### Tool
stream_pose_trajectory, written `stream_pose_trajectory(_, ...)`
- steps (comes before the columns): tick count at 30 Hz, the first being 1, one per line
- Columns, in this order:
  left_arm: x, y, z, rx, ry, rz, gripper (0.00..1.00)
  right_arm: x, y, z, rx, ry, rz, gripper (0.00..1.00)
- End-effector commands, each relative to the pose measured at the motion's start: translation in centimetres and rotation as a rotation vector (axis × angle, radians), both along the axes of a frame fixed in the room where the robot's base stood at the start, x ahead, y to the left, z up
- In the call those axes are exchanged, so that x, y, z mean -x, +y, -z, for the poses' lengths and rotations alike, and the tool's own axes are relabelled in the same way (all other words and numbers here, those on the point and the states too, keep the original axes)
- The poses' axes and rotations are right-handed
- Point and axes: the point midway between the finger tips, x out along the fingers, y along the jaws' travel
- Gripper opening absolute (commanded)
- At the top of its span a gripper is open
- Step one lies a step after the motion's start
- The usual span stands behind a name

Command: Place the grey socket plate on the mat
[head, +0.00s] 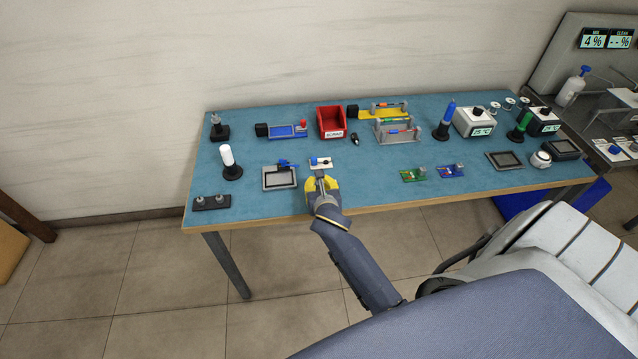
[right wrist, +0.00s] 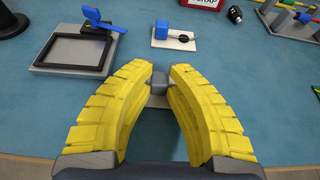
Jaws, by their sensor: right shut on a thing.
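My right gripper (head: 322,181) is near the table's front edge; its yellow fingers also show in the right wrist view (right wrist: 158,84). They are shut on a small grey block, which appears to be part of the grey socket plate (right wrist: 157,101). A pale flat part shows below the block between the fingers. The fingers hide much of it, and I cannot tell whether it touches the table. A grey-rimmed dark rectangular pad (head: 266,185), possibly the mat, lies just left of the gripper and also shows in the right wrist view (right wrist: 43,67). My left gripper is not in view.
A pale plate with a blue block (head: 320,162) lies just beyond the gripper. A blue tool (right wrist: 93,16) rests at the dark pad's back corner. A dark two-knob block (head: 211,202) is far left. Green (head: 413,175) and blue (head: 450,171) boards lie right. Blue tabletop between is clear.

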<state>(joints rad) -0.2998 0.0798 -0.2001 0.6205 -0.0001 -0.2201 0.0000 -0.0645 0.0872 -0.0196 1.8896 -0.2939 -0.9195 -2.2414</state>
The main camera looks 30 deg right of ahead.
Motion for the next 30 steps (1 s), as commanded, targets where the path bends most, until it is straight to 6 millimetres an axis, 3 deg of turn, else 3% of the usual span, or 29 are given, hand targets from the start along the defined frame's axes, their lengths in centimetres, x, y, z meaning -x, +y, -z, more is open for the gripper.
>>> stream_pose_trajectory(2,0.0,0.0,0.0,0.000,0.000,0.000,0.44,0.0,0.0,0.2,0.001,0.000,0.000,0.00)
stream_pose_trajectory(3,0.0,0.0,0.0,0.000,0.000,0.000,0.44,0.0,0.0,0.2,0.000,0.000,0.000,0.21)
stream_pose_trajectory(8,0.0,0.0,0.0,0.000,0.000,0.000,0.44,0.0,0.0,0.2,0.000,0.000,0.000,0.39)
stream_pose_trajectory(19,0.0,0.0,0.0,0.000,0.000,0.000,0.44,0.4,0.2,-0.3,0.000,0.000,-0.001,0.39)
stream_pose_trajectory(30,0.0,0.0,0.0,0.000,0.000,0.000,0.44,5.5,2.4,-2.6,0.000,0.000,-0.001,0.39)
